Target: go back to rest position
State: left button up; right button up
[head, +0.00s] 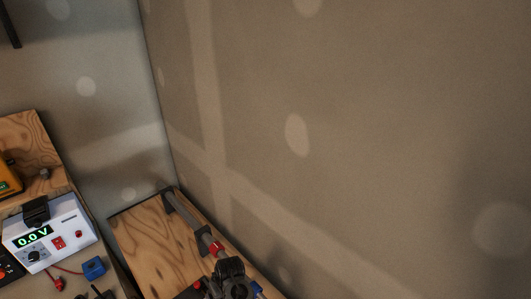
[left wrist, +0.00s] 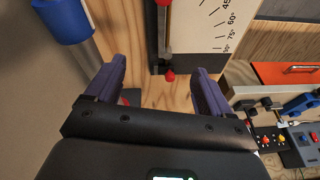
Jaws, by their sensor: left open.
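My left gripper (left wrist: 159,68) shows in the left wrist view with its two purple fingers spread apart and nothing between them. Beyond the fingers is a wooden surface (left wrist: 180,97) with a dark upright strip that carries red knobs, beside a pale angle scale (left wrist: 205,25). I cannot make out my left gripper in the head view. My right gripper is in neither view.
In the head view a power supply (head: 72,222) reading 0.0 V stands at the left. A wooden bench top (head: 150,240) bears a grey bar (head: 187,218) and dark parts. A bare wall (head: 370,130) fills the right. The wrist view shows a blue cylinder (left wrist: 62,20) and orange drawer (left wrist: 285,75).

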pick_arm(q)
jog(key=s+a+r+m+h+p, duration=0.1)
jog(key=s+m+p, duration=0.1)
jog(key=s, duration=0.7)
jog(key=s+a+m+h+p, duration=0.2)
jog(key=s+p, duration=0.1)
jog(key=s, duration=0.6)
jog(key=s+a+r+m+p, duration=0.1)
jog(key=s+a+r+m, duration=0.1)
jog(key=s+r, duration=0.5)
jog(key=s+a+r+m+t+p, duration=0.1)
jog(key=s+a+r+m+p, duration=0.1)
jog(key=s+r, duration=0.5)
jog(key=shift+s+a+r+m+t, duration=0.3)
jog(key=shift+s+a, duration=0.25)
jog(key=shift+s, duration=0.65)
